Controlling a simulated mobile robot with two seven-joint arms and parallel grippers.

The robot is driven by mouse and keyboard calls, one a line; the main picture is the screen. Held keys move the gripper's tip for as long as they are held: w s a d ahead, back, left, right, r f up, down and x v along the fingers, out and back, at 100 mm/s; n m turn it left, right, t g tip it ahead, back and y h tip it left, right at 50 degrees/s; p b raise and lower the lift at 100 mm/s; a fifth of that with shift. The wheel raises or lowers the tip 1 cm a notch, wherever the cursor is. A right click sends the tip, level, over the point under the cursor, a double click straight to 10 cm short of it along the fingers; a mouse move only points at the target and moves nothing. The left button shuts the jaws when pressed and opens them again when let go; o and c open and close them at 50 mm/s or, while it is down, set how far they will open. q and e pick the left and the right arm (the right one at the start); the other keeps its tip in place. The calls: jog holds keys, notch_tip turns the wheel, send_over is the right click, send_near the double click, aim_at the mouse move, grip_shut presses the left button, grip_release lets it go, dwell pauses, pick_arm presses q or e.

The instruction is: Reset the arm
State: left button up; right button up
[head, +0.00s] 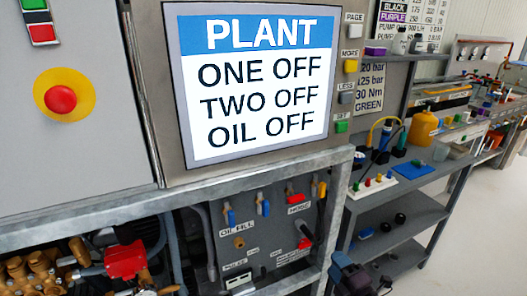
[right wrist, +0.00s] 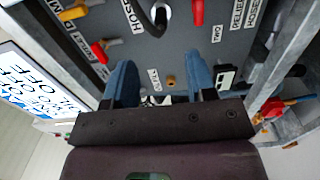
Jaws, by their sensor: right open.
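My right gripper (head: 358,278) shows at the bottom edge of the head view, right of the lower valve panel (head: 262,268), and is partly cut off. In the right wrist view its two blue fingers (right wrist: 162,85) stand apart with nothing between them. They point toward the grey panel, which looks upside down there, and the gap between fingers and panel is hard to judge. My left gripper is in neither view.
A plant screen (head: 262,85) reads ONE OFF, TWO OFF, OIL OFF. A red stop button (head: 61,100) is at left. Blue-handled valves (head: 231,216) and a red-handled one sit on the lower panel. A grey metal frame (head: 190,204) runs above it. Shelves (head: 410,225) stand at right.

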jog(key=s+d+r+m+h, duration=0.3)
jog(key=m+h, duration=0.2)
jog(key=m, duration=0.6)
jog(key=s+f+m+g+p, duration=0.1)
jog(key=s+f+m+g, duration=0.2)
jog(key=s, duration=1)
jog(key=s+f+m+g+p, duration=0.2)
jog(key=s+m, duration=0.4)
jog(key=s, duration=0.7)
notch_tip(320, 180, down, 3)
jog(key=shift+d+r+g+h+p, duration=0.15)
jog(key=shift+g+h+p, duration=0.15)
jog(key=shift+g, duration=0.3)
jog(key=shift+c, duration=0.3)
